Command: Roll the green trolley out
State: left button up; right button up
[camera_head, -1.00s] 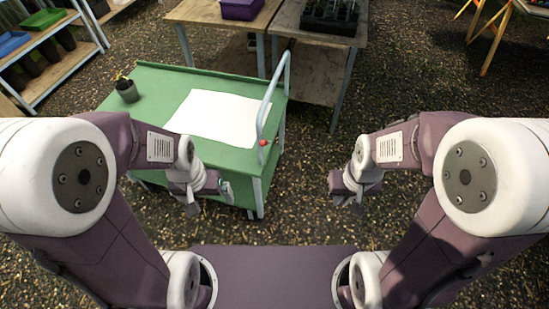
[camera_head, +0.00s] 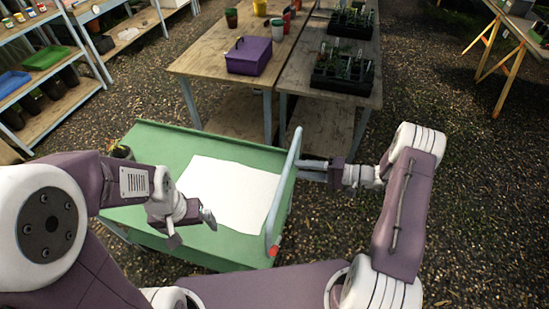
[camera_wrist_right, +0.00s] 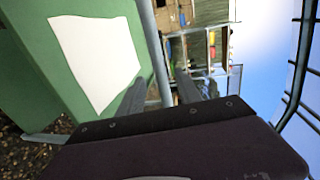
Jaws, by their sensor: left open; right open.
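The green trolley (camera_head: 160,143) stands in front of me, with a white sheet (camera_head: 230,190) lying on its top. Its grey upright handle (camera_head: 282,195) rises at its right end, with a red knob (camera_head: 274,251) at the near lower end. My right gripper (camera_head: 306,170) is open at the handle, fingers pointing left. In the right wrist view, the handle bar (camera_wrist_right: 153,50) runs between the open fingers (camera_wrist_right: 158,94); contact cannot be told. My left gripper (camera_head: 192,225) is open and empty over the trolley's near side.
A potted plant (camera_head: 121,150) stands at the trolley's back left corner, partly hidden by my left arm. Wooden tables with a purple box (camera_head: 249,56) and black seedling trays (camera_head: 342,72) stand close behind. A shelf rack (camera_head: 60,92) is at left.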

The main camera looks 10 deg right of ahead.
jog(key=a, duration=0.2)
jog(key=p, duration=0.1)
jog(key=shift+w+a, duration=0.25)
jog(key=shift+a, duration=0.15)
jog(key=p+x, duration=0.1)
jog(key=x, duration=0.5)
jog(key=shift+f, duration=0.3)
jog(key=shift+w+d+f, duration=0.1)
jog(key=shift+w, duration=0.2)
jog(key=c, duration=0.7)
grip_shut()
jog(key=shift+s, duration=0.15)
